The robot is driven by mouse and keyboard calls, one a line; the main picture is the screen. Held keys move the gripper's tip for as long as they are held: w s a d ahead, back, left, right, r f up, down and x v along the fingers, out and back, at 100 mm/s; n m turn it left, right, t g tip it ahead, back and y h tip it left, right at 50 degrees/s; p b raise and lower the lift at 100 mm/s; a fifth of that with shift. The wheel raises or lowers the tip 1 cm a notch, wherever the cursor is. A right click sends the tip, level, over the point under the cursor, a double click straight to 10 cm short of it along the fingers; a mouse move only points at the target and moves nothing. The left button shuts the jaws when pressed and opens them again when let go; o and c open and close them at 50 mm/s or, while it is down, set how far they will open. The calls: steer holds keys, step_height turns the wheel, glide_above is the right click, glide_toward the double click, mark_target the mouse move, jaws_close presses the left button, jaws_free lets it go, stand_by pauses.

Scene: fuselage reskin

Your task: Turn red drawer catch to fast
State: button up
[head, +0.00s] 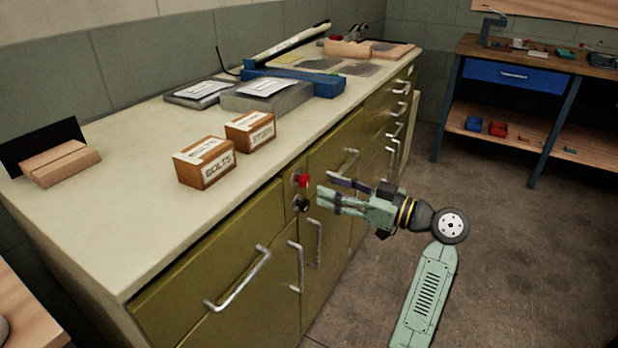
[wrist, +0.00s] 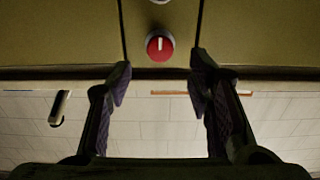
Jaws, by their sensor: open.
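The red drawer catch (head: 302,180) is a small round knob on the front of the olive cabinet, just below the worktop edge. In the wrist view the red catch (wrist: 160,46) has a pale line on its face, pointing straight up and down in the picture. My gripper (head: 326,194) is open and empty, close in front of the cabinet and a little right of the catch in the head view. In the wrist view my gripper's two fingers (wrist: 160,82) stand apart on either side of the catch's line, with the catch beyond their tips.
A black knob (head: 302,204) sits just below the red catch. Metal handles (head: 240,280) stick out from the cabinet fronts. The floor (head: 510,260) at the right is clear.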

mark_target(307, 180)
steer(key=p+x, duration=0.1)
steer(key=x, duration=0.5)
steer(key=shift+a, duration=0.1)
steer(key=shift+c, duration=0.2)
jaws_close()
